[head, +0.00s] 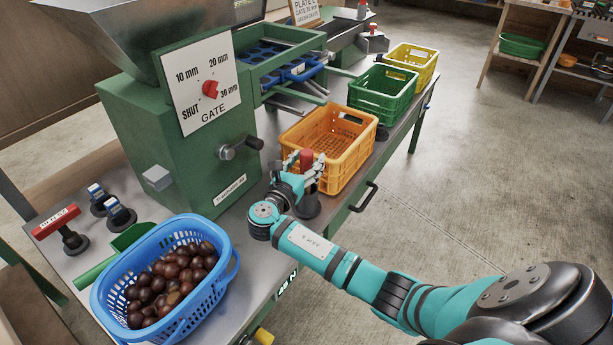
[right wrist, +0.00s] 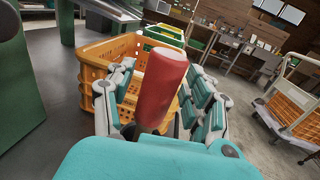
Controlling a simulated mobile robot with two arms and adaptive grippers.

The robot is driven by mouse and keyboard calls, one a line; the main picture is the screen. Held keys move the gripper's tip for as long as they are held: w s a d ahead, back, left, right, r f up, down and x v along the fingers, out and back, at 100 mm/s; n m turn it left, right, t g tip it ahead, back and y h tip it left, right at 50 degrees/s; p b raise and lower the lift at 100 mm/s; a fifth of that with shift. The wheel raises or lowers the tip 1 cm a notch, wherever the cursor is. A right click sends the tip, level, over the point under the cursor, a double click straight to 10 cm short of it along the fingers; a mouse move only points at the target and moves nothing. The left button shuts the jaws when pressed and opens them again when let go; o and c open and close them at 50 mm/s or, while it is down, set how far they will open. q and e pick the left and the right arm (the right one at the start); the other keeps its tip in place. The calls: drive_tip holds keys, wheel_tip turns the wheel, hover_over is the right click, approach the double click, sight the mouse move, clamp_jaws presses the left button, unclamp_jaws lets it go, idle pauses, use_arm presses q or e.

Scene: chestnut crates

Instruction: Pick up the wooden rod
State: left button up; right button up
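I cannot make out a wooden rod in either view. My right gripper (head: 305,165) is around an upright red handle (head: 306,158) that stands on a dark round base near the table's front edge. In the right wrist view, the red handle (right wrist: 162,88) rises between the fingers of my right gripper (right wrist: 160,100), with teal pads on both sides of it. I cannot tell whether the pads press on it. My left gripper is not in view.
An orange crate (head: 352,178) stands just behind my right gripper, with green (head: 362,106) and yellow (head: 432,62) crates beyond. A blue basket of chestnuts (head: 222,293) is at the front left. A green machine (head: 165,125) blocks the back left.

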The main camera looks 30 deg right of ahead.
clamp_jaws()
drive_tip(key=shift+r, duration=0.1)
idle(0.3)
